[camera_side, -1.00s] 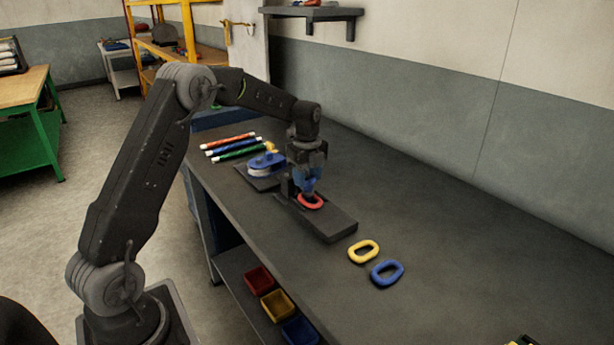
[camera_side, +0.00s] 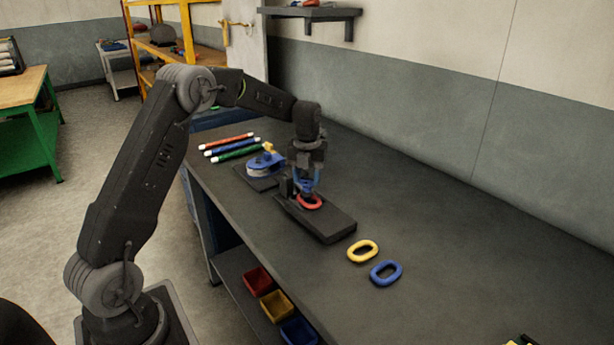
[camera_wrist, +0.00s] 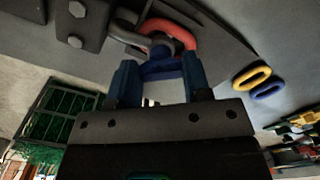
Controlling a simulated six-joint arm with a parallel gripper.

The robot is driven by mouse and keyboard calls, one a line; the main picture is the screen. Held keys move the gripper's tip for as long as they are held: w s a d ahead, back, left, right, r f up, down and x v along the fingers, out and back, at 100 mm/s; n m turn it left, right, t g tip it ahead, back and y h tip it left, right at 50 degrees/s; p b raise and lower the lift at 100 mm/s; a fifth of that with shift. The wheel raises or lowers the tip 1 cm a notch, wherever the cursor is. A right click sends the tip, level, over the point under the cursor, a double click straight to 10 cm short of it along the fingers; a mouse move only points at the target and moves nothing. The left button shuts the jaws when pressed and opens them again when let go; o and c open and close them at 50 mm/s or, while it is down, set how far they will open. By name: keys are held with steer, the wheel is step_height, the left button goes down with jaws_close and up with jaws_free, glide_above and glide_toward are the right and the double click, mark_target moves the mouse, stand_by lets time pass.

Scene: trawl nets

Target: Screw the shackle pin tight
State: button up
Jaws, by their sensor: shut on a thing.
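My gripper (camera_side: 306,184) points down over the dark fixture block (camera_side: 331,224) on the bench. In the wrist view its two blue fingers (camera_wrist: 158,75) stand on either side of a blue pin head (camera_wrist: 160,68) and are shut on it. This seems to be the shackle pin; its shank and thread are hidden. A grey shackle (camera_wrist: 124,38) and a red link (camera_wrist: 171,27) lie just beyond the pin head. The red link also shows in the side view (camera_side: 312,204), below the fingers. I cannot tell how far the pin is seated.
A yellow link (camera_side: 362,251) and a blue link (camera_side: 386,273) lie to the right of the block. A blue-and-white spool-like thing (camera_side: 263,166) and several coloured rods (camera_side: 232,148) lie behind left. The bench right of the links is mostly clear.

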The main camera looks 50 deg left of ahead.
steer(key=shift+w+r+m, duration=0.15)
steer(key=shift+r+m, duration=0.15)
steer(key=shift+m, duration=0.5)
steer(key=o, duration=0.5)
steer(key=shift+c, duration=0.2)
steer(key=o, duration=0.5)
steer(key=shift+f, duration=0.2)
steer(key=shift+c, duration=0.2)
step_height(320, 180, up, 14)
